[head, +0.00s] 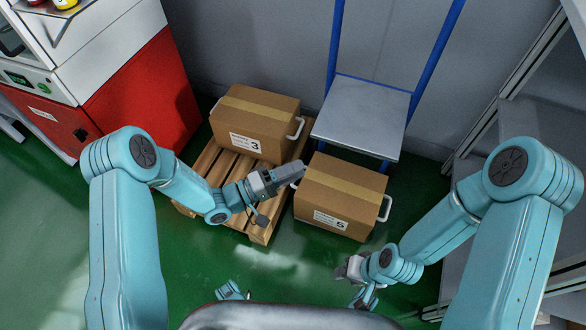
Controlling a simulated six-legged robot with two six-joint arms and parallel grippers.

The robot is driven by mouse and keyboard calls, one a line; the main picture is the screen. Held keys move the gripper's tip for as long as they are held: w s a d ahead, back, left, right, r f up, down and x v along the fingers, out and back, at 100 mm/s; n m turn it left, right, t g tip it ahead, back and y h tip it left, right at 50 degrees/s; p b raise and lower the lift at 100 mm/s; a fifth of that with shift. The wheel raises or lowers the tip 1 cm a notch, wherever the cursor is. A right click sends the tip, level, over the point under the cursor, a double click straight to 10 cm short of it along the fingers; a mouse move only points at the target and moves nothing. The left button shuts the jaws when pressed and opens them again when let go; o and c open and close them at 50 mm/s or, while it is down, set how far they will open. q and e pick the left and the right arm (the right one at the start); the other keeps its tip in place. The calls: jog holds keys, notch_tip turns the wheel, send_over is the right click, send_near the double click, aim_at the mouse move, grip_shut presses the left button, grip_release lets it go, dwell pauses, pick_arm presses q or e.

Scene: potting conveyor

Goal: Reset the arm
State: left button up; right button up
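My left gripper (277,180) is in the middle of the head view, above the wooden pallet's right side and close to the left side of the cardboard box marked 5 (341,192). I cannot tell whether it touches the box, and its finger gap is not clear. My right gripper (356,284) is low in the view, in front of box 5 and apart from it. Its fingers are partly hidden by its own wrist. Both arms are bent at the elbows.
A cardboard box marked 3 (256,122) stands on the wooden pallet (205,163). A blue-framed cart with a grey platform (362,117) stands behind. A red and white machine (146,103) is at left, grey shelving (535,120) at right. Green floor (265,272) is clear in front.

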dwell(0.4)
pick_arm(q)
jog(key=s+a+f+n+g+y, duration=0.25)
jog(key=s+a+f+y, duration=0.45)
jog(key=f+y, duration=0.4)
jog(key=s+a+f+m+g+y, duration=0.1)
jog(key=s+f+m+g, duration=0.15)
jog(key=s, duration=0.45)
jog(key=s+a+f+m+g+y, duration=0.1)
jog(key=s+f+g, duration=0.1)
jog(key=s+g, duration=0.35)
notch_tip(320, 180, up, 29)
jog(key=s+m+t+p, duration=0.1)
jog(key=p, duration=2.8)
jog(key=shift+s+d+r+t+p, duration=0.2)
jog(key=shift+s+d+t+p, duration=0.1)
jog(key=shift+s+t+p, duration=0.05)
